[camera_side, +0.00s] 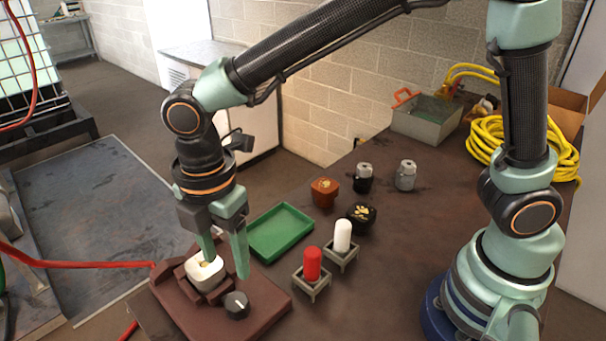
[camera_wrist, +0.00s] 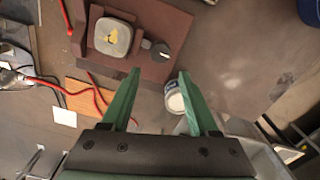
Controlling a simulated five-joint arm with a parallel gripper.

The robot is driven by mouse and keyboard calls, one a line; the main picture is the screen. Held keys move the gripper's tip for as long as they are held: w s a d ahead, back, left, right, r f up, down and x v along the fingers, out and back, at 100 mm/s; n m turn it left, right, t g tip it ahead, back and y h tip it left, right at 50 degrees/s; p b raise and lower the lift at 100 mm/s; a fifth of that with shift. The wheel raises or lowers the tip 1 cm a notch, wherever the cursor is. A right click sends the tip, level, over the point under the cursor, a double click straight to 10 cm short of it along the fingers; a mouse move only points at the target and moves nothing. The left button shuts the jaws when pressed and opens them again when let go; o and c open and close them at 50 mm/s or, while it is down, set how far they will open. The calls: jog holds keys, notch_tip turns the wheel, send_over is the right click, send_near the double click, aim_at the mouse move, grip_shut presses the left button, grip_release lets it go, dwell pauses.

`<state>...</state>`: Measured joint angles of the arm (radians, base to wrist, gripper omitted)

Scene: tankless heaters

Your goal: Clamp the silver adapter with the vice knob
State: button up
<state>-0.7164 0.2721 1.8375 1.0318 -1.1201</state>
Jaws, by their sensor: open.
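The silver adapter (camera_side: 205,271), a pale rounded block with a gold mark on top, sits between the brown jaws of the vice (camera_side: 262,302). It also shows in the wrist view (camera_wrist: 112,38). The vice knob (camera_side: 237,304) is a dark grey round knob on the vice's front right part, beside the adapter; it also shows in the wrist view (camera_wrist: 160,50). My gripper (camera_side: 226,264) points down over the vice with its green fingers apart and empty. In the wrist view the fingertips (camera_wrist: 160,73) are spread, with the knob just beyond the gap, not between them.
A green tray (camera_side: 281,231) lies behind the vice. A red cylinder (camera_side: 312,264) and a white cylinder (camera_side: 342,236) stand in small holders to the right. Brown (camera_side: 324,192) and black (camera_side: 362,216) adapters stand farther back.

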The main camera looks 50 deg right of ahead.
aim_at(236, 300)
notch_tip(236, 300, down, 10)
jog(key=shift+f, duration=0.2)
grip_shut()
